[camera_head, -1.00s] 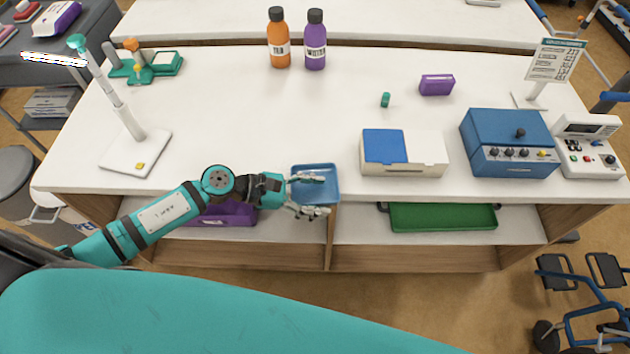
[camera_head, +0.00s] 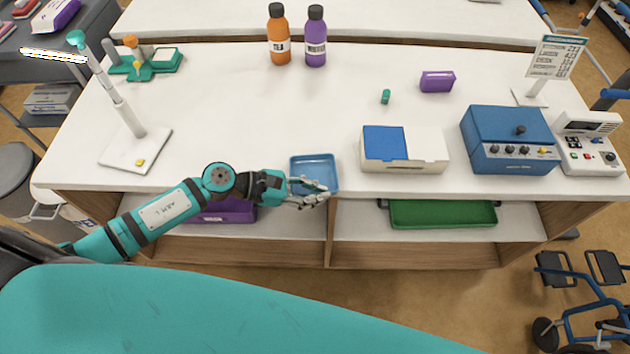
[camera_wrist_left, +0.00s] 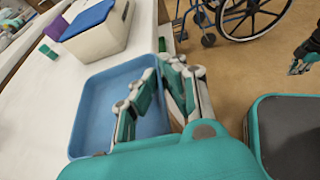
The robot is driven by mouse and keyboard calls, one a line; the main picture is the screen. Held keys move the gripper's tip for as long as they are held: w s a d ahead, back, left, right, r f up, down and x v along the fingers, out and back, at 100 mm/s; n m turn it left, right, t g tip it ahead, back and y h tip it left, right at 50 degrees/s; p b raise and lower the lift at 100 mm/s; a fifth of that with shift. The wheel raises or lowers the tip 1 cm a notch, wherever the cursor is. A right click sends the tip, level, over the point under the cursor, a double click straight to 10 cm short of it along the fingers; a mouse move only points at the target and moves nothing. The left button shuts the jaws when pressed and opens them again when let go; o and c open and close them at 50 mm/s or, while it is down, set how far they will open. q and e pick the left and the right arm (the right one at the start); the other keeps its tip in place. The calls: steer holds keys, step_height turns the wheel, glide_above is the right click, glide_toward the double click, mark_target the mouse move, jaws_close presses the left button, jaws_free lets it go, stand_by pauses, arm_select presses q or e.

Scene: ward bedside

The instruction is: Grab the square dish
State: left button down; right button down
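The square dish (camera_head: 315,162) is a shallow blue tray near the front edge of the white table. It also shows in the left wrist view (camera_wrist_left: 95,105), flat-bottomed and empty. My left gripper (camera_head: 322,192) is at the dish's near side. In the left wrist view its fingers (camera_wrist_left: 163,72) straddle the dish's rim, one inside the dish and one outside, and look closed on it. The exact contact is partly hidden by the fingers. A part that looks like my right gripper (camera_wrist_left: 303,63) shows at the right edge of the left wrist view, too small to read.
A white box with a blue lid panel (camera_head: 425,150) stands right of the dish, with a blue device (camera_head: 510,130) beyond it. Orange (camera_head: 279,40) and purple (camera_head: 315,42) bottles stand at the back. A green tray (camera_head: 440,214) is on the shelf below. The table's middle is clear.

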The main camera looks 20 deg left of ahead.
arm_select(q)
steer(key=shift+r, duration=0.45)
steer(key=s+a+r+b, duration=0.1)
steer(key=s+r, duration=0.1)
steer(key=s, duration=0.6)
steer(key=s+a+r+b, duration=0.1)
steer(key=s+r+b, duration=0.1)
steer(key=s, duration=0.5)
steer(key=shift+s+a+b, duration=0.3)
steer(key=shift+s, duration=0.1)
